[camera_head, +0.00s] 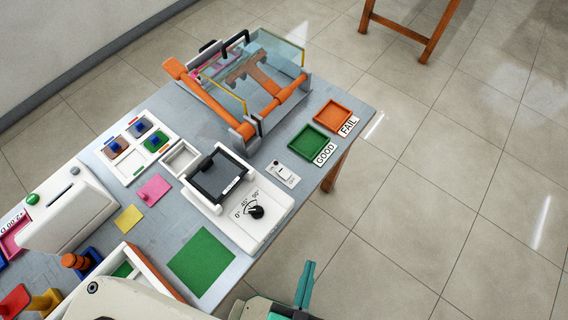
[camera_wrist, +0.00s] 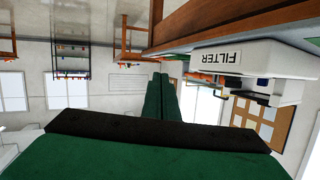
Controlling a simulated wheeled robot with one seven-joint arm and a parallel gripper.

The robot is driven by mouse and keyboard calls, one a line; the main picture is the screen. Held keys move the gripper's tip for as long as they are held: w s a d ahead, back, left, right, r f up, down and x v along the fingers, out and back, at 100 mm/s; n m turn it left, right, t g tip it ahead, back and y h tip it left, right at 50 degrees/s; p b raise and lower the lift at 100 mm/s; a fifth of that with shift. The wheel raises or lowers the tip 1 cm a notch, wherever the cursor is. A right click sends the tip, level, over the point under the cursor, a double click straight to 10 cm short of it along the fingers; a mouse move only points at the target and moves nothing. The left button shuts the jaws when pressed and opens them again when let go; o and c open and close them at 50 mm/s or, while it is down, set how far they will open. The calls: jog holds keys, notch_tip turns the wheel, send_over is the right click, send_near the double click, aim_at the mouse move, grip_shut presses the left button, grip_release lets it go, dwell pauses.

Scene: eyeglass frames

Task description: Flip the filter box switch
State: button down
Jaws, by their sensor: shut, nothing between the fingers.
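A white box labelled FILTER (camera_wrist: 222,57) shows at the upper right in the wrist view, which looks upside down. In the head view, a white box with a dark panel and a black dial knob (camera_head: 256,211) marked 0, 45, 90 stands near the table's front edge; it seems to be the same box (camera_head: 240,235). A small white plate with a switch (camera_head: 283,173) lies just beyond it. My gripper (camera_head: 307,268) is at the bottom of the head view, off the table edge and apart from the box. Its green fingers (camera_wrist: 161,76) are together and empty.
The grey table (camera_head: 150,235) also holds a green mat (camera_head: 201,261), a clear-covered orange fixture, and GOOD (camera_head: 308,141) and FAIL (camera_head: 333,117) trays. A white machine stands at left.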

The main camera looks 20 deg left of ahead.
jog(key=w+d+f+g+y, duration=0.1)
jog(key=w+d+f+g, duration=0.15)
jog(key=d, duration=0.25)
jog(key=w+d+f+g+y, duration=0.1)
jog(key=w+d+f+g, duration=0.15)
jog(key=w+d, duration=0.2)
jog(key=w+r+m+g+y, duration=0.1)
jog(key=w+m+g, duration=0.1)
jog(key=w, duration=0.9)
jog(key=w+a+r+g+y, duration=0.1)
jog(key=w+a+r+g, duration=0.2)
jog(key=w+a+r, duration=0.5)
jog(key=a+r+m+g, duration=0.1)
jog(key=a+r, duration=0.5)
jog(key=a, duration=0.6)
jog(key=shift+s+g, duration=0.3)
jog(key=shift+g, duration=0.6)
jog(key=shift+f, duration=0.1)
send_near(279, 168)
jog(key=x, duration=0.5)
jog(key=shift+w+f, duration=0.15)
jog(key=shift+f, duration=0.05)
jog(key=shift+a+f, duration=0.25)
jog(key=shift+f, duration=0.25)
